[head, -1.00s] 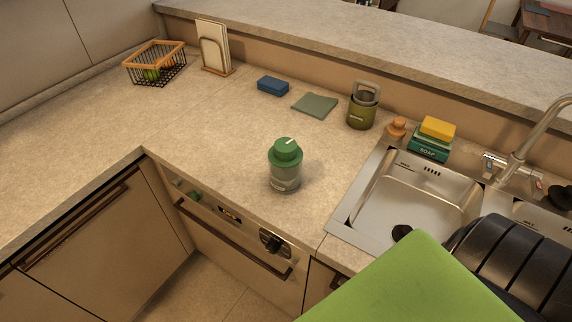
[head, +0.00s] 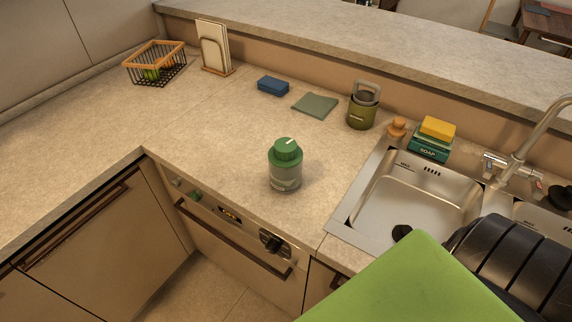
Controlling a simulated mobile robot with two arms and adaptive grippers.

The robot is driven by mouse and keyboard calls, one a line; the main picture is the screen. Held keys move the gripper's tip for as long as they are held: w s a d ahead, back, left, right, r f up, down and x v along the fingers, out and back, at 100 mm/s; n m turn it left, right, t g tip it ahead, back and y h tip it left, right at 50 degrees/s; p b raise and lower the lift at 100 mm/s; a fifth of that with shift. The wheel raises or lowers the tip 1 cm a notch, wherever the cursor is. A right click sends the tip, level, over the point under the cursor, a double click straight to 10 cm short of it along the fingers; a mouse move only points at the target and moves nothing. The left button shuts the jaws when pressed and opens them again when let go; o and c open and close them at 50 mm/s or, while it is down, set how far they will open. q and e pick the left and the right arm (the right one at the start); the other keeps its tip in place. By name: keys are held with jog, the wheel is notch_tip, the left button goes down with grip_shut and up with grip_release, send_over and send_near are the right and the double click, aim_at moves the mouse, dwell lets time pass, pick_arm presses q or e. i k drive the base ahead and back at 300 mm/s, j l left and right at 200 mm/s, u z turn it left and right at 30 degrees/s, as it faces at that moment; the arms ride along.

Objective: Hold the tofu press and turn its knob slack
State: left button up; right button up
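The tofu press (head: 286,178) stands upright on the counter, left of the sink and near the front edge. It has a grey, see-through-looking body and a green top. Its green knob (head: 287,147) has a short white mark on top, pointing to the upper right. Nothing touches the press.
A sink (head: 415,195) with a tap lies to the right. A canister (head: 362,110), cloth (head: 315,105), blue sponge (head: 273,86) and basket (head: 155,65) stand behind. Counter left of the press is clear.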

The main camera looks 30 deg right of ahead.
aim_at(285, 148)
jog(key=j+z, duration=0.2)
jog(key=z, duration=1.25)
